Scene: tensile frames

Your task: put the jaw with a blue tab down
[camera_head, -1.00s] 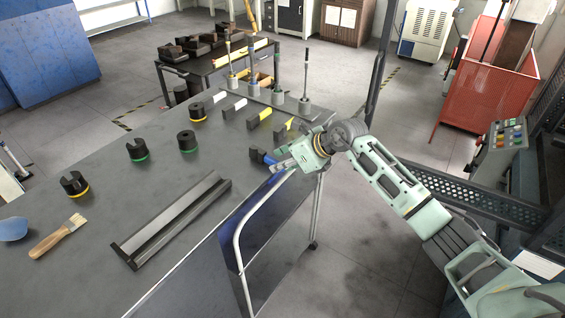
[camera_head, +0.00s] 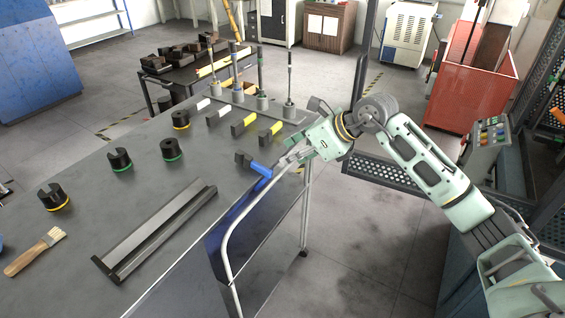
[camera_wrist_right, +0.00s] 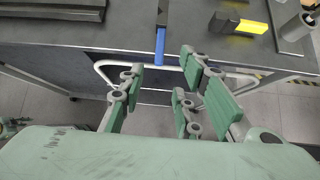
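The jaw with the blue tab (camera_head: 250,163) lies on the grey table near its right edge. Its dark block points inward and its blue tab points toward my right gripper. In the right wrist view the blue tab (camera_wrist_right: 160,44) reaches the table edge, in line with the gap between my fingers. My right gripper (camera_head: 284,163) is just outside that edge. Its green-padded fingers (camera_wrist_right: 163,78) are spread, with nothing between them, and appear apart from the tab. My left gripper is not in view.
Jaws with yellow tabs (camera_head: 245,124) and a white-tabbed jaw (camera_head: 217,115) lie farther back. Upright rods in grey holders (camera_head: 289,108), round slotted weights (camera_head: 172,149), a long channel (camera_head: 160,236) and a brush (camera_head: 34,251) share the table. A bent rail (camera_head: 229,250) runs along its edge.

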